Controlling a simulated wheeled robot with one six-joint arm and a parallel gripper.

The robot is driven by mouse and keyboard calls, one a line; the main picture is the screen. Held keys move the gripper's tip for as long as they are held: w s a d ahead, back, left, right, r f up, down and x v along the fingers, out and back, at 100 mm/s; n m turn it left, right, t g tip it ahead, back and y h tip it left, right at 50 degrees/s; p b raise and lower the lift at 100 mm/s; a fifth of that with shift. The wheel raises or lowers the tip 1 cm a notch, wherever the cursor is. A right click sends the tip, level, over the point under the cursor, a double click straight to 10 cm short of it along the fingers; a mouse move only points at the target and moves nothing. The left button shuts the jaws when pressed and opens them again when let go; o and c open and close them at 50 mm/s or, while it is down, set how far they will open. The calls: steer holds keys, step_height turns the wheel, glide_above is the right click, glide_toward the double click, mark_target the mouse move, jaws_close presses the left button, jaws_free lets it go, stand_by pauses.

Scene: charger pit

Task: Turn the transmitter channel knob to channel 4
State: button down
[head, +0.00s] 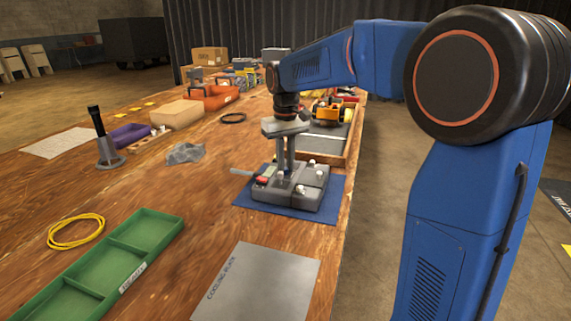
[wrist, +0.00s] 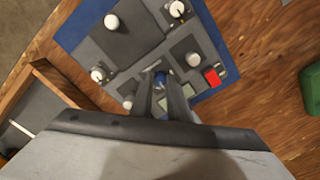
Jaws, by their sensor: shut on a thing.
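The grey transmitter (head: 318,196) lies flat on a blue mat (head: 250,214) near the right side of the bench. In the wrist view, the transmitter (wrist: 145,60) shows several white knobs, a red button (wrist: 211,77) and a small pale screen (wrist: 188,91). My gripper (head: 286,174) points down onto the transmitter. In the wrist view, my gripper (wrist: 160,84) is shut on a small blue knob (wrist: 160,78), which I take for the channel knob. The fingers hide most of it. Its pointer and the channel numbers cannot be read.
A wooden tray (head: 322,157) stands just behind the transmitter. A grey cooling plate (head: 258,283) lies in front. A green tray (head: 150,226) and a yellow cable loop (head: 75,232) lie to the left. A black-handled tool in a stand (head: 110,153) is farther left. Bare wood separates them.

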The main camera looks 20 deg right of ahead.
mark_target(286, 168)
steer(key=c, duration=1.7)
jaws_free()
step_height(286, 168, up, 18)
steer(key=shift+f, duration=0.25)
